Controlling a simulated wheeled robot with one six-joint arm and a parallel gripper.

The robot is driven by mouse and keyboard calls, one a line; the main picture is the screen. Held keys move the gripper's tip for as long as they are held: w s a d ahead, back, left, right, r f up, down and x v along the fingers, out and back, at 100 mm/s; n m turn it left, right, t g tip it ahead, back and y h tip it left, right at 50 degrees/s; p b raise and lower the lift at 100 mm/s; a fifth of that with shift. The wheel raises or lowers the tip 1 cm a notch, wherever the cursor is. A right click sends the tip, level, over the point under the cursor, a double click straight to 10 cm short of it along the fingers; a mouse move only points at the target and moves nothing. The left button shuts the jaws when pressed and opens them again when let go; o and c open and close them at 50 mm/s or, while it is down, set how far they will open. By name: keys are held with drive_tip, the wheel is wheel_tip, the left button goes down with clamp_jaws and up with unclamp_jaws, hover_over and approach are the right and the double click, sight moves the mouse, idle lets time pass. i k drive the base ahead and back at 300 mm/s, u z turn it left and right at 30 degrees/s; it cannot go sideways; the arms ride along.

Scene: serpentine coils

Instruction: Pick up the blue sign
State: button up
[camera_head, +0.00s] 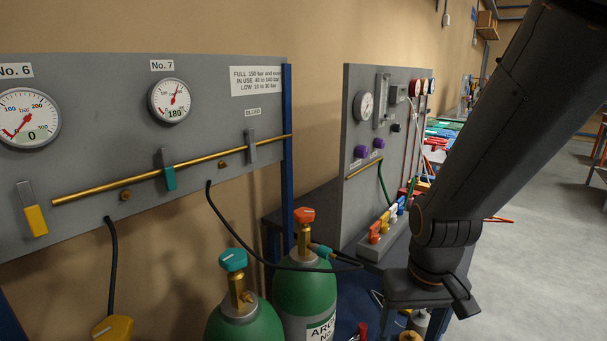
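I cannot make out a blue sign for sure in the head view. A small blue patch (473,14) shows high on the far back wall, too small to identify. My arm comes down from the upper right, and my gripper (428,298) is at its lower end, in front of the base of the grey upright panel. The fingers are dark and seen from behind, so I cannot tell whether they are open or hold anything. The arm hides part of the bench behind it.
A grey gauge panel (110,95) with a brass pipe fills the left. Green cylinders (305,285) with a black hose stand below it. A second panel (352,120) has coloured levers (388,222) at its foot. Grey floor (540,270) is open at right.

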sight(400, 209)
drive_tip(key=z, duration=2.35)
drive_tip(key=i, duration=1.45)
drive_tip(key=u, duration=3.1)
